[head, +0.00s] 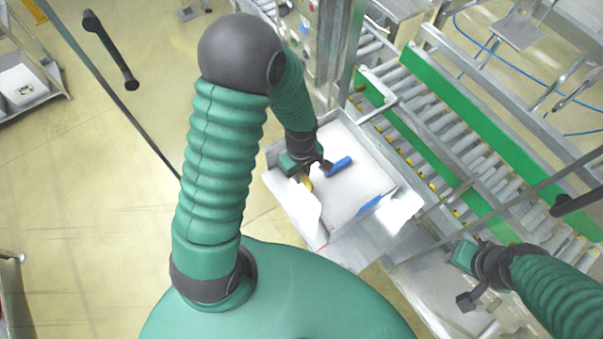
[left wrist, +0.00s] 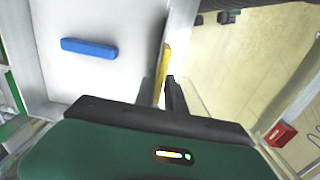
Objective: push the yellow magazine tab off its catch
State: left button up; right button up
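The yellow tab (head: 307,182) is a narrow upright strip at the near left edge of the white magazine tray (head: 345,205). In the left wrist view the tab (left wrist: 163,68) stands along the tray's wall. My left gripper (head: 319,167) is over that edge. The catch is not distinguishable. My right gripper (head: 468,300) hangs away at the lower right; its finger gap is unclear.
A blue bar (head: 338,166) lies in the tray; it also shows in the left wrist view (left wrist: 88,48). A roller conveyor (head: 430,120) with green side rails runs right of the tray. Open floor lies left. A red box (left wrist: 281,134) shows in the left wrist view.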

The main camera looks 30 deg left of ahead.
pick_arm(q)
grip_shut()
jog(key=shift+w+d, duration=0.1)
jog(key=shift+d, duration=0.8)
jog(key=shift+d+r, duration=0.1)
jog(key=shift+d, duration=0.1)
jog(key=shift+a, duration=0.1)
pick_arm(e)
jog(key=shift+w+d+f, duration=0.15)
jog(key=shift+w+d, duration=0.1)
jog(key=shift+d, duration=0.6)
pick_arm(q)
jog(key=shift+s+a, duration=0.1)
jog(key=shift+s, duration=0.1)
pick_arm(e)
jog(key=shift+s+a, duration=0.1)
jog(key=shift+s, duration=0.05)
pick_arm(q)
jog(key=shift+w+r, duration=0.1)
jog(key=shift+w, duration=0.05)
